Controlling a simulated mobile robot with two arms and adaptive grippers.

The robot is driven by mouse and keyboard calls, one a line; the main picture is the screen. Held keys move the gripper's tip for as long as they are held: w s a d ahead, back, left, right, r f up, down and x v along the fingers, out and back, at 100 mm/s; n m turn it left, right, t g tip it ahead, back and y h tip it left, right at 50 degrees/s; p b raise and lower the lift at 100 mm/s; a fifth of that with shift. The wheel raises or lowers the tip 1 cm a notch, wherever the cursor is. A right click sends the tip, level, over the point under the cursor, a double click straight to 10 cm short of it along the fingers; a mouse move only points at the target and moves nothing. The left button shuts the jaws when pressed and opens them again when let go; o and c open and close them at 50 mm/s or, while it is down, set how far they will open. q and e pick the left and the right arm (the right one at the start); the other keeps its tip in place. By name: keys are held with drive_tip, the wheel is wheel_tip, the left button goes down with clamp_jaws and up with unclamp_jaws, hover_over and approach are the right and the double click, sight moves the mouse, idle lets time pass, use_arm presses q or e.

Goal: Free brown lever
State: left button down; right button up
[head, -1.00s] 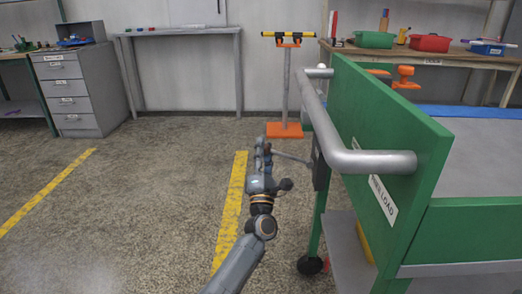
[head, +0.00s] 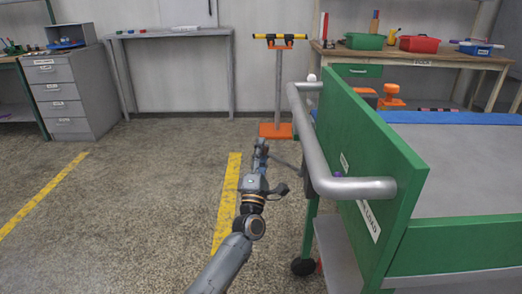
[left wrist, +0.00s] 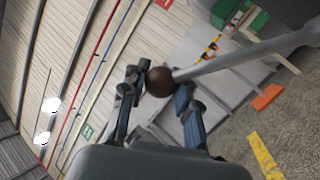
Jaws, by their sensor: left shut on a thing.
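The brown lever shows in the left wrist view as a round dark brown knob (left wrist: 159,82) on the end of a long grey rod (left wrist: 235,57). My left gripper (left wrist: 159,86) has one finger on each side of the knob and is shut on it. In the head view the left gripper (head: 260,151) is left of the green cart, and the thin grey rod (head: 285,162) runs from it toward the cart. The knob is hidden or too small to tell there. The rod's far end is hidden behind the cart handle. My right gripper is not in view.
A green cart (head: 375,135) with a grey tube handle (head: 312,135) stands close on the right. An orange stand (head: 277,131) with a yellow-and-black bar is beyond the gripper. Benches and a drawer cabinet (head: 65,95) line the back. Floor on the left is free.

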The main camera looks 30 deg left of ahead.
use_arm(q)
drive_tip(key=shift+d, duration=0.2)
drive_tip(key=c, duration=1)
unclamp_jaws()
drive_tip(key=shift+s+f, duration=0.15)
drive_tip(key=shift+s, duration=0.05)
drive_tip(key=v, duration=1.1)
drive_tip(key=shift+s+d, duration=0.15)
drive_tip(key=shift+s, duration=0.05)
